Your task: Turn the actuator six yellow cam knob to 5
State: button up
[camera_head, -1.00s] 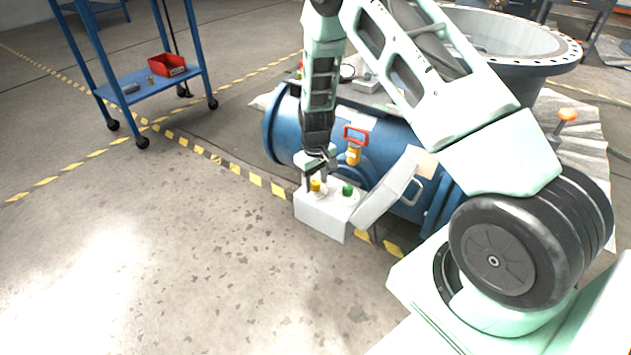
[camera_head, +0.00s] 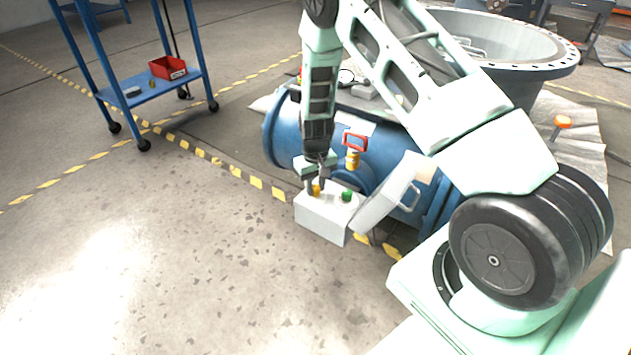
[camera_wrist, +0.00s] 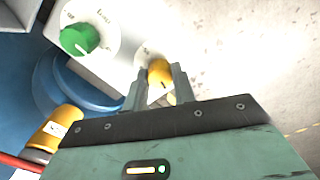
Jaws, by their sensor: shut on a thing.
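The yellow cam knob (camera_wrist: 160,72) sits on the top face of a light grey actuator box (camera_head: 321,222). My gripper (camera_wrist: 160,84) is shut on the yellow knob, with one finger on each side of it in the wrist view. In the head view my gripper (camera_head: 316,188) reaches down onto the box from above, and the yellow knob (camera_head: 316,190) is partly covered by the fingers. The dial around the yellow knob is mostly hidden, so its setting cannot be read. A green knob (camera_wrist: 80,39) with a white pointer line and a marked dial is beside it on the same box.
The box's open lid (camera_head: 385,198) tilts up on the right. Behind stands a blue valve body (camera_head: 285,130) with a red-framed handle (camera_head: 354,141) and a yellow fitting (camera_head: 352,160). A blue cart (camera_head: 150,90) holds a red bin (camera_head: 168,68). The floor at front left is clear.

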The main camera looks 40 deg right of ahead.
aim_at(315, 187)
jog(key=m+p, duration=0.3)
jog(key=m, duration=0.1)
jog(key=shift+r, duration=0.2)
jog(key=shift+f+m+p, duration=0.15)
jog(key=shift+m+p, duration=1.2)
jog(key=shift+m, duration=1.25)
jog(key=o, duration=1)
notch_tip(315, 187, up, 17)
jog(key=p, duration=0.3)
jog(key=shift+r+p, duration=0.2)
jog(key=shift+p, duration=0.2)
